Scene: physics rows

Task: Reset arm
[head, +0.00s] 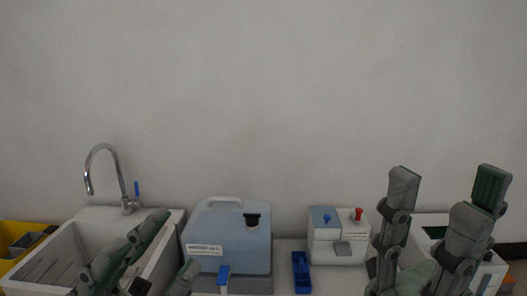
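My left gripper (174,243) is at the lower left, in front of the white sink and the blue container. Its fingers are apart, with nothing seen between them. My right gripper (447,184) is at the right, fingers pointing up and spread wide. It is open and empty, with the plain wall behind its fingertips. The lower parts of both grippers are cut off by the bottom edge of the picture.
A white sink (50,252) with a curved metal tap (117,165) stands left. A blue container (232,240), a blue tray (301,272) and a white box (338,252) with red and blue knobs stand mid-counter. A white device (431,220) is partly hidden behind my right gripper. A yellow bin (12,232) is far left.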

